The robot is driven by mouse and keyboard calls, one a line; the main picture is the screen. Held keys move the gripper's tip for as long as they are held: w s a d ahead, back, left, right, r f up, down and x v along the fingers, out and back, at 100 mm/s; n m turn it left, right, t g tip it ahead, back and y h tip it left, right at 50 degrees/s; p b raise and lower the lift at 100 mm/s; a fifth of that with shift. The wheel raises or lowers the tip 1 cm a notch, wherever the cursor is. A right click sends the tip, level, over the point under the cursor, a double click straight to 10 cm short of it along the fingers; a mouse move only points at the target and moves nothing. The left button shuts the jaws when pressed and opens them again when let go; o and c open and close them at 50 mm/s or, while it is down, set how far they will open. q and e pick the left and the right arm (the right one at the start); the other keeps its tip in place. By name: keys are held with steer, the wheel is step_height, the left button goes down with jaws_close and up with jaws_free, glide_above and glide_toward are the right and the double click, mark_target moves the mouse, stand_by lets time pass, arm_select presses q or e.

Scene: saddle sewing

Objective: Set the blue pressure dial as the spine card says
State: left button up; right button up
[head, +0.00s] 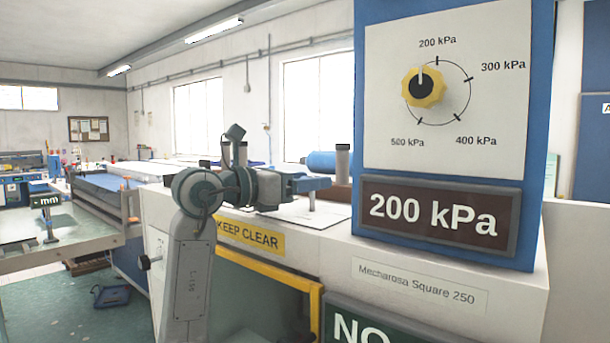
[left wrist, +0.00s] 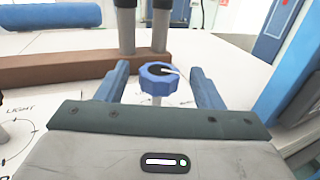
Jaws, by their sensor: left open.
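The blue dial (left wrist: 157,78) stands upright on a pale post in the left wrist view, with a white pointer line on its dark top pointing right. My left gripper (head: 318,184) is open, and in the left wrist view its two blue fingers stand on either side of the dial, with gaps showing. In the head view the gripper hides the dial's knob. I cannot make out a spine card. A white panel (head: 400,140) carries a yellow knob (head: 424,88) and marks labelled 200 to 500 kPa. A display (head: 437,216) below it reads 200 kPa. My right gripper is not in view.
A printed scale marked LIGHT (left wrist: 15,135) is at left. The blue housing (head: 540,60) rises at the right. A yellow KEEP CLEAR label (head: 250,236) is on the machine front.

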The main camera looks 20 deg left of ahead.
arm_select(q)
steer(key=shift+w, duration=0.1)
steer(key=c, duration=0.9)
steer(key=shift+c, duration=0.4)
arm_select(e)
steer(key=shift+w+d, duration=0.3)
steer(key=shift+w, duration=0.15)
arm_select(q)
steer(key=m+g+h, duration=0.2)
steer(key=g+h, duration=0.1)
steer(key=shift+w+a+m, duration=0.2)
steer(key=shift+m, duration=0.2)
steer(key=m+g+h, duration=0.1)
steer(key=g, duration=0.1)
steer(key=m+g+h, duration=0.1)
steer(key=m+g, duration=0.1)
steer(key=shift+w+r+g+h, duration=0.1)
steer(key=shift+w+g+h, duration=0.05)
steer(key=shift+g+h, duration=0.2)
steer(key=shift+m+g+p, duration=0.35)
steer(key=shift+m+g, duration=0.25)
steer(key=shift+g, duration=0.05)
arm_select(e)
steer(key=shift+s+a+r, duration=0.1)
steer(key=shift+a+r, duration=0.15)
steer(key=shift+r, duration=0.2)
arm_select(q)
steer(key=shift+g, duration=0.3)
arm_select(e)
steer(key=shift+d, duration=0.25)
